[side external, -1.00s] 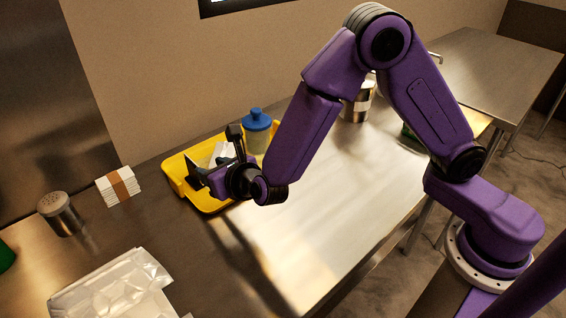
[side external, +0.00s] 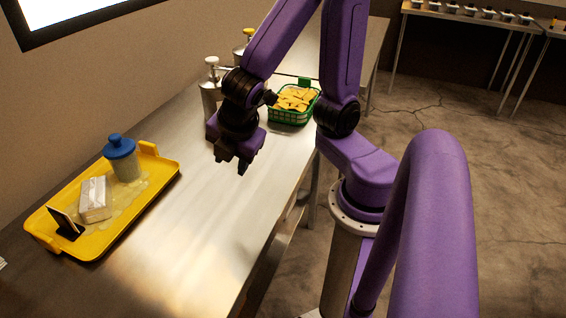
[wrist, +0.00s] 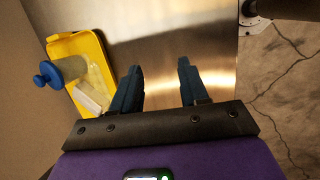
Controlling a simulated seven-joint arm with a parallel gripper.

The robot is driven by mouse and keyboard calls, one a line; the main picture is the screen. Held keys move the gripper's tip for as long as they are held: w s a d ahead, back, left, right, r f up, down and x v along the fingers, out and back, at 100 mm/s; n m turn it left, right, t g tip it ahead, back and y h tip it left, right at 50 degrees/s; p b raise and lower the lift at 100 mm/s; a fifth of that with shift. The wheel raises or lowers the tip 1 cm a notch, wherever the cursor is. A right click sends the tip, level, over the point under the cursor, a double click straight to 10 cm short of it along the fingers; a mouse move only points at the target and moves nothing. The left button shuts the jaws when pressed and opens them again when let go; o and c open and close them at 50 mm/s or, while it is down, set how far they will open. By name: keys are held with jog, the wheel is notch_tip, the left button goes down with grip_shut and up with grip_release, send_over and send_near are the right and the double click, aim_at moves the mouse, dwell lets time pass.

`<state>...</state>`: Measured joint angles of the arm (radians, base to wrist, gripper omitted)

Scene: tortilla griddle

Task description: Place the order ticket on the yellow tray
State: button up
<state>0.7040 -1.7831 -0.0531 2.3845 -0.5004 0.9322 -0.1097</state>
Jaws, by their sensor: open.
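The yellow tray (side external: 98,248) lies on the steel counter at the left of the side view. A small upright card in a black holder (side external: 66,224) stands at its near left end; it looks like the order ticket, but no writing can be read. A white packet (side external: 95,200) and a blue-lidded jar (side external: 122,160) are also on the tray. My gripper (side external: 241,166) is open and empty, pointing down above the counter, well right of the tray. In the wrist view, my gripper (wrist: 158,66) has nothing between its fingers, and the tray (wrist: 92,40) is to its left.
A pale wet-looking patch (side external: 105,217) covers part of the tray. A green basket of chips (side external: 292,104) and pump bottles (side external: 211,85) stand farther back on the counter. The counter (side external: 185,215) between tray and gripper is clear.

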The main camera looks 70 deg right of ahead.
jog(key=s+d+m+g+y, duration=0.1)
jog(key=s+m+g+y, duration=0.2)
jog(key=s, duration=0.7)
jog(key=shift+s+r+m+g, duration=0.3)
jog(key=shift+s+r+m, duration=0.1)
jog(key=shift+m, duration=0.5)
jog(key=shift+w+d, duration=0.1)
